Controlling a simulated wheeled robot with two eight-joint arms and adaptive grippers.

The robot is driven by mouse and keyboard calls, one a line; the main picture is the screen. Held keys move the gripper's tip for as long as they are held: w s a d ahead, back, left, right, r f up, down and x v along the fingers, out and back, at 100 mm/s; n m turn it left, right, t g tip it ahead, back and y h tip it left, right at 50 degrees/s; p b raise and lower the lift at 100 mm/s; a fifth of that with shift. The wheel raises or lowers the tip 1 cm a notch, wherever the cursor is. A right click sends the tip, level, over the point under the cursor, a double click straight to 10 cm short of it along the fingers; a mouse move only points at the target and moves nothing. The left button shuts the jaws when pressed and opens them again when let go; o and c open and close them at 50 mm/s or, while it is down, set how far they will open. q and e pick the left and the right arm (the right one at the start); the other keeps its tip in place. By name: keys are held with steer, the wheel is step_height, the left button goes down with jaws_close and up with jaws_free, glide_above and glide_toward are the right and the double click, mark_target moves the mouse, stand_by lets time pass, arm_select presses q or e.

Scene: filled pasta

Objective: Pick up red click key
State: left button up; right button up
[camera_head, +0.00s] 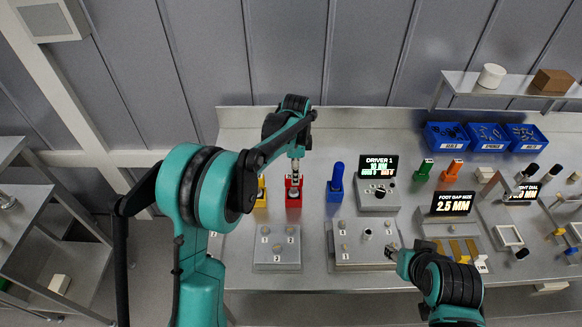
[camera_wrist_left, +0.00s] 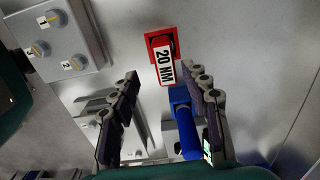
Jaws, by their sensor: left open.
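The red click key's place is a red block (camera_head: 293,194) standing between a yellow block and a blue key on the bench. In the left wrist view the red block (camera_wrist_left: 156,38) carries a white "20 NM" label and shows a dark recess. I cannot make out a separate red handle. My left gripper (camera_head: 296,160) is above the red block in the head view. In the left wrist view its fingers (camera_wrist_left: 163,75) are spread apart, with the red block beyond their tips and nothing held. My right gripper (camera_head: 393,251) is low at the bench's front; its opening is unclear.
A blue key (camera_head: 337,177) stands just right of the red block, close to one finger in the wrist view. A yellow block (camera_head: 261,192) is left. Numbered grey fixtures (camera_head: 277,258) lie in front. A driver display box (camera_head: 378,198) stands further right.

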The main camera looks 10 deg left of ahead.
mark_target(294, 189)
arm_select(q)
steer(key=shift+w+f, duration=0.15)
steer(key=shift+w, duration=0.05)
step_height(294, 189, down, 2)
steer(key=shift+s+a+f, duration=0.1)
steer(key=shift+f, duration=0.15)
steer(key=f, duration=0.3)
steer(key=f+b, duration=0.1)
steer(key=f, duration=0.1)
steer(key=shift+w+a+f, duration=0.1)
steer(key=shift+w+a, duration=0.05)
steer(key=shift+w, duration=0.1)
jaws_close()
